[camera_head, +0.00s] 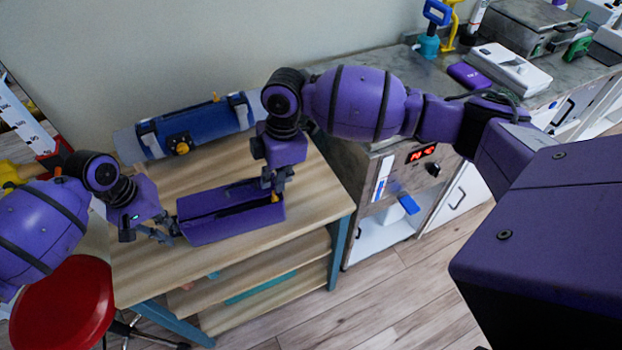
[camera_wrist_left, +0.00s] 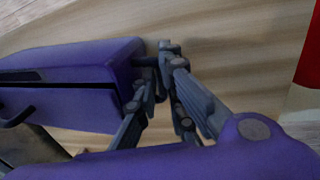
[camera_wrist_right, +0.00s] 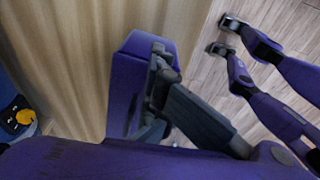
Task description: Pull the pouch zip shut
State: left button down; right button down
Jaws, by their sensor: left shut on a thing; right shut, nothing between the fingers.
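The purple pouch (camera_head: 225,228) lies on the wooden table, with a long dark slit along its top. An orange-yellow bit (camera_head: 275,198), perhaps the zip pull, shows at its right end. My left gripper (camera_head: 168,236) is shut on the pouch's left end; in the left wrist view the fingers (camera_wrist_left: 157,82) meet the end of the pouch (camera_wrist_left: 70,62). My right gripper (camera_head: 272,188) is shut and empty, pointing down at the pouch's right end, close above the orange-yellow bit. In the right wrist view its fingers (camera_wrist_right: 152,95) overlap the pouch (camera_wrist_right: 122,82) and hide part of it.
A blue rolled bundle (camera_head: 205,125) with straps lies behind the pouch against the wall. The wooden table (camera_head: 310,205) has bare room to the right and in front. A red stool (camera_head: 65,305) stands at the left front. A cabinet (camera_head: 400,190) with a red display stands right.

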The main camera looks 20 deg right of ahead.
aim_at(224, 203)
pick_arm(q)
jog(key=shift+s+d+f, duration=0.1)
jog(key=shift+s+d, duration=0.05)
jog(key=shift+d, duration=0.05)
pick_arm(e)
jog(key=shift+w+a+r, duration=0.15)
jog(key=shift+w+a, duration=0.05)
jog(key=shift+a, duration=0.9)
jog(key=shift+w+a+r, duration=0.1)
jog(key=shift+w+a, duration=0.05)
jog(key=shift+a, duration=0.9)
jog(key=shift+w+a, duration=0.15)
jog(key=shift+a, duration=1.25)
jog(key=shift+w+a, duration=0.2)
jog(key=shift+a, duration=1.2)
jog(key=shift+w+a, duration=0.15)
jog(key=shift+a, duration=1.25)
pick_arm(q)
jog(key=shift+a, duration=0.1)
pick_arm(e)
jog(key=c, duration=1.7)
grip_release()
